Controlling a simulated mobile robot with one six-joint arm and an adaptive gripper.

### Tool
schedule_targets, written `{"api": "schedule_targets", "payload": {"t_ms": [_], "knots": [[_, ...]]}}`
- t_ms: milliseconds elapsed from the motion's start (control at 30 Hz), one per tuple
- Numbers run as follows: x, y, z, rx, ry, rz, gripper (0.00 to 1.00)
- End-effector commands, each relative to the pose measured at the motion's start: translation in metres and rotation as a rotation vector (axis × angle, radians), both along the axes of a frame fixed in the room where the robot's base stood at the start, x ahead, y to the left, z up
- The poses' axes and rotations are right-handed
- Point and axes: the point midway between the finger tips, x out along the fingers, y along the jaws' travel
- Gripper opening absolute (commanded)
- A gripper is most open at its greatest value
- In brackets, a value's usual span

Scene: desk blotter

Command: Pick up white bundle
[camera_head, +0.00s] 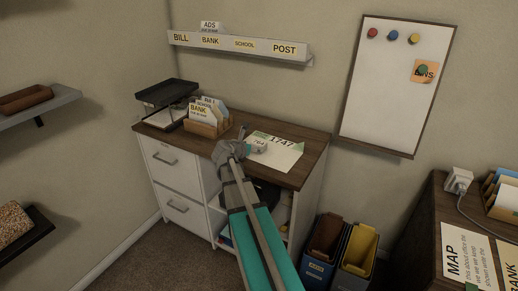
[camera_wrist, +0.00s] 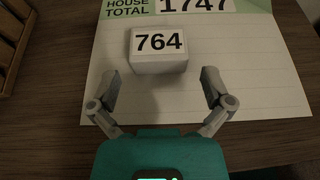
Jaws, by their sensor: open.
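The white bundle (camera_wrist: 158,62), a small white block labelled "764", lies on a lined sheet headed "HOUSE TOTAL 1747" (camera_wrist: 250,80) in the wrist view. In the head view the bundle (camera_head: 259,147) shows just beside my gripper on the same sheet (camera_head: 288,159). My gripper (camera_wrist: 160,88) is open and empty, its two fingers spread apart. The bundle sits ahead of the fingertips, roughly centred between them and apart from both. In the head view my gripper (camera_head: 243,135) is over the cabinet top, partly covering the sheet's left side.
The wooden cabinet top (camera_head: 310,176) also holds a card holder (camera_head: 205,128) and a black tray (camera_head: 166,92) at its left. A wall rack (camera_head: 240,47) hangs above. A whiteboard (camera_head: 390,100) is at right. Bins (camera_head: 358,248) stand on the floor beside the cabinet.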

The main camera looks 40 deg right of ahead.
Motion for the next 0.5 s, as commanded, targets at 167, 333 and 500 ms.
{"api": "schedule_targets", "payload": {"t_ms": [167,333,500], "knots": [[0.0002,-0.001,-0.0002,0.0,0.0,0.0,1.0],[0.0003,-0.0009,-0.0003,0.0,0.0,0.0,1.0],[0.0036,-0.007,-0.0037,0.0,0.0,-0.001,1.0]]}}
